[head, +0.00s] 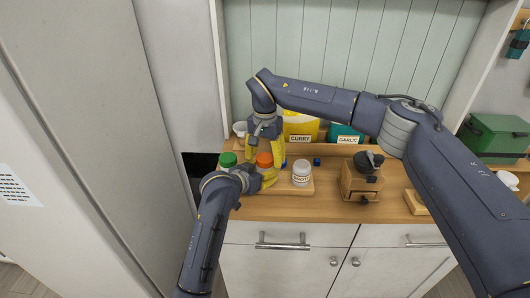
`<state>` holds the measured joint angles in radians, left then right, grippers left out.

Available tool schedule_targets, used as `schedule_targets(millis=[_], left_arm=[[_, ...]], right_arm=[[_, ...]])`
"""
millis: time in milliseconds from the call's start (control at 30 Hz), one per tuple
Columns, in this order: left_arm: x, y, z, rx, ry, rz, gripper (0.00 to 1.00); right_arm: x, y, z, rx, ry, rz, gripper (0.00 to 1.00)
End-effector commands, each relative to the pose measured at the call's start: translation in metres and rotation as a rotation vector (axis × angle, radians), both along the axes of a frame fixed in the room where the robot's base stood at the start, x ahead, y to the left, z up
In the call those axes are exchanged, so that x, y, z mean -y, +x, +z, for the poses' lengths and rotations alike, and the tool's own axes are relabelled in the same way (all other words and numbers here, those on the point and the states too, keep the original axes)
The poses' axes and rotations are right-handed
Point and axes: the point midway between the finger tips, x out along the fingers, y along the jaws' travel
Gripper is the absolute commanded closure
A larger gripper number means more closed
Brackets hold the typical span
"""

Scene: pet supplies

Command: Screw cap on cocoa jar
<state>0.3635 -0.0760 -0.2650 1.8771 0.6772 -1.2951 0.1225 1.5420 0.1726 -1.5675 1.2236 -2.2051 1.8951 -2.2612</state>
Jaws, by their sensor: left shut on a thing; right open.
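An orange cap (264,159) shows at the left part of the wooden counter, and the jar under it is mostly hidden by my grippers. My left gripper (268,178) comes in low from the front left and is shut on what looks like this jar. My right gripper (265,151) points down from above, its yellow fingers open around or just behind the orange cap; contact cannot be told. A white labelled jar (301,174) stands upright to the right. No label reading cocoa is legible.
A green cap (227,159) stands left of the grippers. A small blue cap (317,161) lies behind the white jar. A wooden grinder (360,180) stands further right. The yellow CURRY container (300,126) and teal GARLIC container (345,133) stand behind.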

Motion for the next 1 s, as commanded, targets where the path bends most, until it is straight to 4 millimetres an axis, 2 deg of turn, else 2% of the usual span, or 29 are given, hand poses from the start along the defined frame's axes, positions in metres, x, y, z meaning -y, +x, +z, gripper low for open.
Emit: schedule_targets(millis=[367,867,900,1000], left_arm=[[0.0002,0.0002,-0.0001,0.000,0.000,0.000,1.00],[0.0002,0.0002,-0.0001,0.000,0.000,0.000,1.00],[0.0002,0.0002,-0.0001,0.000,0.000,0.000,1.00],[0.0002,0.0002,-0.0001,0.000,0.000,0.000,1.00]], right_arm=[[-0.0002,-0.0001,-0.0020,0.000,0.000,0.000,0.31],[-0.0001,0.0000,-0.0019,0.000,0.000,0.000,0.89],[0.0000,-0.0001,-0.0019,0.000,0.000,0.000,0.92],[0.0000,0.0000,-0.0018,0.000,0.000,-0.019,0.92]])
